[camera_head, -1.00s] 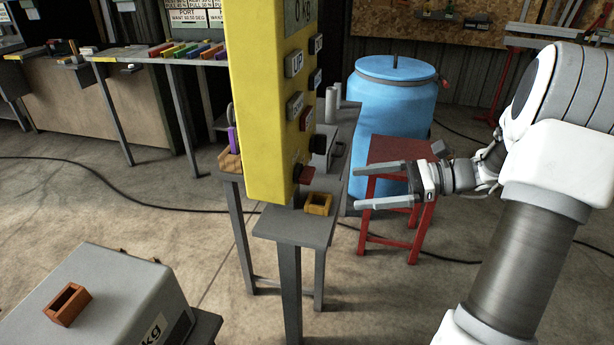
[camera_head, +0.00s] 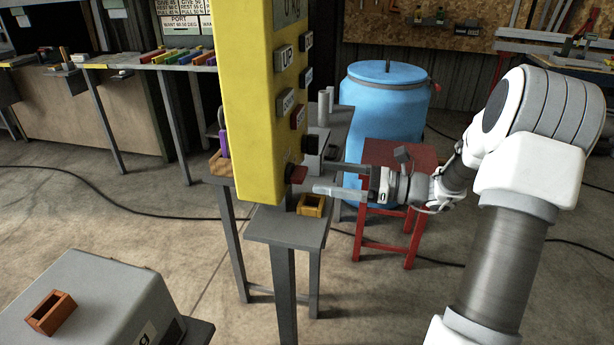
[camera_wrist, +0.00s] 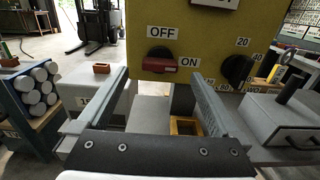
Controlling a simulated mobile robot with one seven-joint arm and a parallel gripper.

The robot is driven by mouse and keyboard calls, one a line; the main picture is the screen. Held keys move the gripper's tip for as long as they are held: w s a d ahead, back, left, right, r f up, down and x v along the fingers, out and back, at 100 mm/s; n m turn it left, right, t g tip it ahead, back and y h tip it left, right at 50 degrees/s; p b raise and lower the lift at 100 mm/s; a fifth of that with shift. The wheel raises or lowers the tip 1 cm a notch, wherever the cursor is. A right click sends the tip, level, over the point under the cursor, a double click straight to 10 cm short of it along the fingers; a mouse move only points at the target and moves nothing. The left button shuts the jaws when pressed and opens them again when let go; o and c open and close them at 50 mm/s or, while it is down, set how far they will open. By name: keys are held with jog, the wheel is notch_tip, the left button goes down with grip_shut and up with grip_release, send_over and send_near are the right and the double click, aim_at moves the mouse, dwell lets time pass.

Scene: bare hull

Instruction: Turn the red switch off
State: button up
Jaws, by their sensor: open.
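The red switch (camera_wrist: 160,64) is on the lower part of the yellow panel (camera_wrist: 140,20) in the wrist view. Its red handle lies level on a dark round base, with its right end by the ON label (camera_wrist: 189,62). The OFF label (camera_wrist: 162,32) is above it. In the head view the switch (camera_head: 297,174) sticks out low on the yellow panel (camera_head: 247,95). My gripper (camera_head: 326,178) is open, just right of the switch. In the wrist view my gripper's fingers (camera_wrist: 161,74) stand either side of the handle, with nothing between them; contact cannot be seen.
A dark knob (camera_wrist: 237,68) with number labels is right of the switch. A grey stand (camera_head: 290,228) with a small yellow-orange block (camera_head: 311,206) is below the panel. A red stool (camera_head: 390,152) and a blue barrel (camera_head: 388,110) are behind my gripper.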

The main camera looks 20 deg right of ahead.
aim_at(305, 174)
jog(key=shift+x, duration=2.65)
jog(key=c, duration=1.4)
